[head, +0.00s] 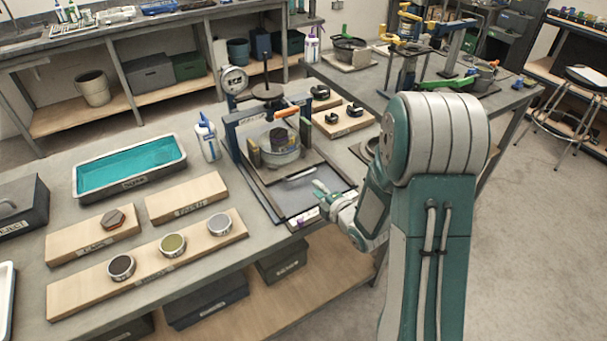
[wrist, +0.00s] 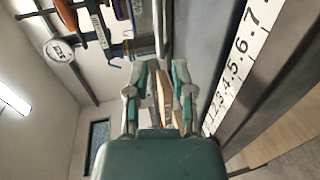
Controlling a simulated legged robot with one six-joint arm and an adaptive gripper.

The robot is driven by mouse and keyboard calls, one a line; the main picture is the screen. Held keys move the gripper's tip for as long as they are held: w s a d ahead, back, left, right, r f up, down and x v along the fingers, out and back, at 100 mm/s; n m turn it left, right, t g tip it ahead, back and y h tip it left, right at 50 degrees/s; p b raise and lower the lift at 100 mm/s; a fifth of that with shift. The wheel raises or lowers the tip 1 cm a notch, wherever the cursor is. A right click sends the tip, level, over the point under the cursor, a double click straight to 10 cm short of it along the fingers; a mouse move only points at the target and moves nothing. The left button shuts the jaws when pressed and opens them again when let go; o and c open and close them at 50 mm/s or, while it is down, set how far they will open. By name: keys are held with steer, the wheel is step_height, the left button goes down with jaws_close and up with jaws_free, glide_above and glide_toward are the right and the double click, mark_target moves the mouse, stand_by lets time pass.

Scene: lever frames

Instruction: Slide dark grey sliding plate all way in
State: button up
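The dark grey sliding plate (head: 267,174) lies in the blue-framed press (head: 240,133) on the bench, with its front part sticking out of the frame. A round glass vessel stands on it. A pale bar handle (head: 299,174) is at its front edge. Whether anything lies between the fingertips is unclear.
A ruler strip (wrist: 232,75) runs close to the right of my gripper in the wrist view.

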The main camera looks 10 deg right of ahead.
mark_target(303, 176)
steer(key=x, duration=0.8)
steer(key=shift+w+d, duration=0.3)
steer(key=shift+w+a+f, duration=0.1)
steer(key=shift+w, duration=0.15)
steer(key=shift+w+a, duration=0.1)
steer(key=shift+a, duration=0.25)
steer(key=shift+d, duration=0.1)
jaws_close()
